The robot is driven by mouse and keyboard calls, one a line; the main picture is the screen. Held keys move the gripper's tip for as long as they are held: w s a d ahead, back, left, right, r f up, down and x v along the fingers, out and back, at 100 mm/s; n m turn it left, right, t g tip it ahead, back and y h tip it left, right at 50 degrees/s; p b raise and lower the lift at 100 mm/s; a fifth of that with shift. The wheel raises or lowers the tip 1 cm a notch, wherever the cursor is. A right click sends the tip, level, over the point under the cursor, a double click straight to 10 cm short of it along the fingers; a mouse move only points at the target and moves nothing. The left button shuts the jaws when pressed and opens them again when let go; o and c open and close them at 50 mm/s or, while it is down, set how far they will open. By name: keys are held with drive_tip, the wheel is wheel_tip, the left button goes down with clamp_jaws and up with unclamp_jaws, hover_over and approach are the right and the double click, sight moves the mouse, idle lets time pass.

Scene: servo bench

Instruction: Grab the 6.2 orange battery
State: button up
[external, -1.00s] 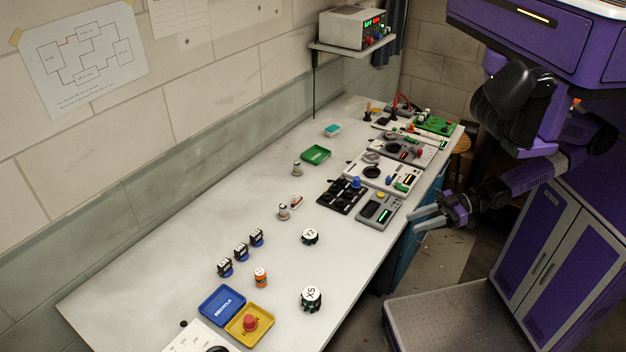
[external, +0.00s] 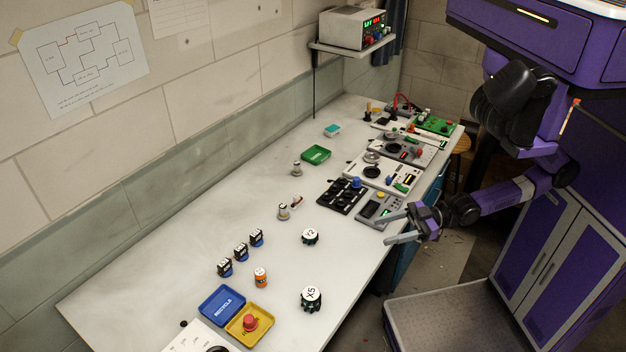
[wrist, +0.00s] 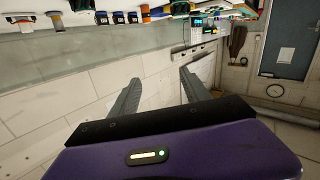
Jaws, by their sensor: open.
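The orange battery (external: 261,278) stands upright on the bench, in the lower middle of the external view. It is left of the X5 part and just above the blue and yellow trays. Its label is too small to read. My gripper (external: 386,230) is open and empty at the bench's right edge, beside the grey meter, well to the right of the battery. In the wrist view my gripper (wrist: 158,88) shows two spread fingers with nothing between them. A small orange shape (wrist: 146,13) shows at the top of the wrist view; it may be the battery.
Round parts X5 (external: 311,298) and Y2 (external: 310,236) stand between my gripper and the battery. Several dark servos (external: 241,251), a blue tray (external: 222,306) and a yellow tray (external: 250,325) with a red button are close to the battery. Devices crowd the far right bench.

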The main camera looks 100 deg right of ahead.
sight(252, 283)
drive_tip(key=w+a+f+n+g, duration=0.1)
drive_tip(key=w+a+n, duration=0.2)
drive_tip(key=w+n, duration=0.75)
drive_tip(key=w+a+f+n, duration=0.25)
drive_tip(key=w+n, duration=0.45)
drive_tip(key=w, duration=0.7)
drive_tip(key=w+d+f+n+g+h, duration=0.1)
drive_tip(key=n, duration=0.3)
drive_tip(key=w+d+f+n+g+h, duration=0.1)
drive_tip(key=f+n, duration=0.1)
drive_tip(key=n, duration=0.2)
drive_tip(key=w+d+f+n+g+h, duration=0.1)
drive_tip(key=d+f+n+h, duration=0.1)
drive_tip(key=n, duration=0.2)
drive_tip(key=shift+w, duration=0.4)
drive_tip(key=shift+s+d+f+n+h, duration=0.15)
drive_tip(key=shift+d+n+h, duration=0.15)
drive_tip(key=shift+n, duration=0.35)
drive_tip(key=x, duration=1.2)
drive_tip(key=shift+s+f, duration=0.1)
drive_tip(key=shift+f, duration=0.1)
clamp_jaws()
